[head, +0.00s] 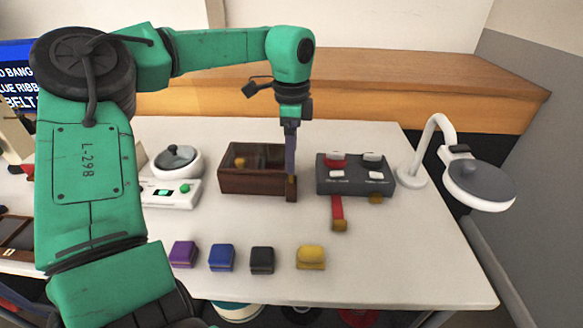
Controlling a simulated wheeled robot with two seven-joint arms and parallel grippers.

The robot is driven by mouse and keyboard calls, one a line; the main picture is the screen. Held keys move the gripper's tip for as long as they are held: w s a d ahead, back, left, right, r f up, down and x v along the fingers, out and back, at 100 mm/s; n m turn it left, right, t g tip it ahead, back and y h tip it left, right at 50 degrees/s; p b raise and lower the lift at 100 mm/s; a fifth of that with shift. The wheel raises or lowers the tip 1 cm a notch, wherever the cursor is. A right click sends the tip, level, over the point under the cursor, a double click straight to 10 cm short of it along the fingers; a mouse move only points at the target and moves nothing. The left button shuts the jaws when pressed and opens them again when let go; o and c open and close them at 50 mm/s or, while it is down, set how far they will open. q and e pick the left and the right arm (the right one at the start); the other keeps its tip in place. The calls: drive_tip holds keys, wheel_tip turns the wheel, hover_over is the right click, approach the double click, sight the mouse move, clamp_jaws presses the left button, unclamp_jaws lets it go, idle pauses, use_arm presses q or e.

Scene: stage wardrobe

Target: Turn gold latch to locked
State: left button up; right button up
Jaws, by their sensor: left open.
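A dark grey panel box (355,182) stands on the white table with a red cap and a white cap on top. A red strap-like lever (337,206) with a gold end hangs from its front edge. A small gold piece (376,199) shows under its front right; I cannot tell which gold part is the latch, or its setting. My left gripper (291,178) points down at the right front corner of an open brown wooden box (252,184), left of the panel. It is open; its fingertips are small and partly merge with the box corner. My right gripper is not seen.
Purple (183,254), blue (222,257), black (262,260) and yellow (311,257) blocks line the table front. A white round-topped device (176,162) stands left, a white lamp (478,186) right. A wooden ledge (400,85) runs behind. The right front of the table is clear.

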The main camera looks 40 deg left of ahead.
use_arm(q)
wheel_tip(320, 180, down, 4)
drive_tip(key=shift+r, duration=0.1)
drive_tip(key=c, duration=1.4)
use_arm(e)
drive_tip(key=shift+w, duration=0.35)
